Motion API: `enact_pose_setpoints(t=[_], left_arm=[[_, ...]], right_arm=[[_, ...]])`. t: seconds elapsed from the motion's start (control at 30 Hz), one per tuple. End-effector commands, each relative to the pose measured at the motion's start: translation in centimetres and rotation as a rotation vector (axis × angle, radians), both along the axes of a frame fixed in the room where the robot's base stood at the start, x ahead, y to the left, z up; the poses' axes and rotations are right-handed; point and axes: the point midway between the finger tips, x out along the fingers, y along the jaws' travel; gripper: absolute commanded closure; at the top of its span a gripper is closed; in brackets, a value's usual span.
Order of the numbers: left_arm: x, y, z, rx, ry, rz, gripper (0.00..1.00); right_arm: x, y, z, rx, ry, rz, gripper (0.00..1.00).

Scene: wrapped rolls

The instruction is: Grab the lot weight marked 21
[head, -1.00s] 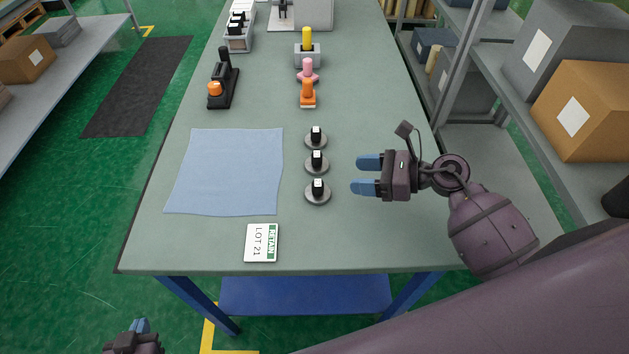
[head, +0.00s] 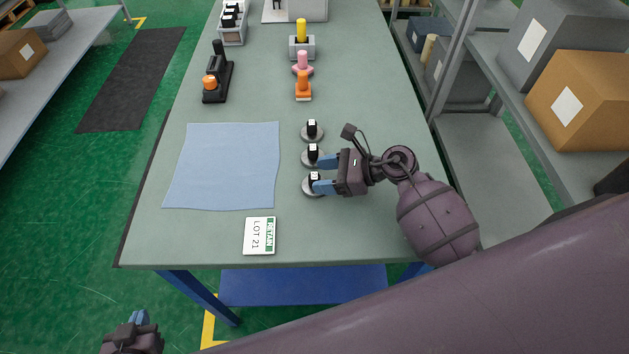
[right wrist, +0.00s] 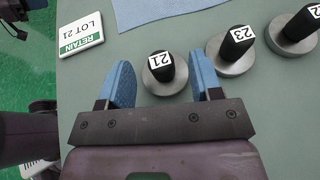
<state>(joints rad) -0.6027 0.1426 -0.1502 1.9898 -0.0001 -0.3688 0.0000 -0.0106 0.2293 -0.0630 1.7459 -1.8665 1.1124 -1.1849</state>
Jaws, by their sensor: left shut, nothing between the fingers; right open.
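Three round grey weights with black knobs and white number labels stand in a row on the table. The weight marked 21 (right wrist: 164,74) is the nearest in the head view (head: 309,190). The weight marked 23 (right wrist: 232,52) is in the middle (head: 312,155), and the third (right wrist: 296,32), label partly cut off, is farthest (head: 312,130). My open right gripper (head: 321,174) reaches in from the right. In the right wrist view its fingers (right wrist: 161,76) appear on either side of the 21 weight; contact is not visible. My left gripper (head: 139,318) is shut and empty, off the table's front.
A white RETAIN LOT 21 card (head: 259,236) lies near the front edge. A blue cloth (head: 222,166) lies left of the weights. An orange stamp-like object (head: 303,88) and other items stand behind. A shelf with boxes (head: 582,99) is at right.

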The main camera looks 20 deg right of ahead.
Motion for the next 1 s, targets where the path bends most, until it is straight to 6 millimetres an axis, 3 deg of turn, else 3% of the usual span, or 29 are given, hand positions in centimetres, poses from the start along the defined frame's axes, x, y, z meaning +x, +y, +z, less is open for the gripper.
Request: enact_pose_setpoints(t=[0.2,0.53,0.9,1.0], left_arm=[[0.3,0.0,0.6,0.0,-0.008,-0.002,1.0],[0.4,-0.1,0.6,0.0,-0.008,-0.002,1.0],[0.0,0.0,0.5,0.0,-0.002,0.0,1.0],[-0.1,0.0,0.4,0.0,0.001,0.001,1.0]], right_arm=[[1.0,2.0,-0.7,0.002,0.0,0.0,0.41],[1.2,2.2,-1.0,-0.001,-0.001,-0.001,0.43],[1.2,2.2,-1.0,0.0,0.0,-0.001,0.99],[1.2,2.2,-0.9,0.0,-0.002,-0.001,1.0]])
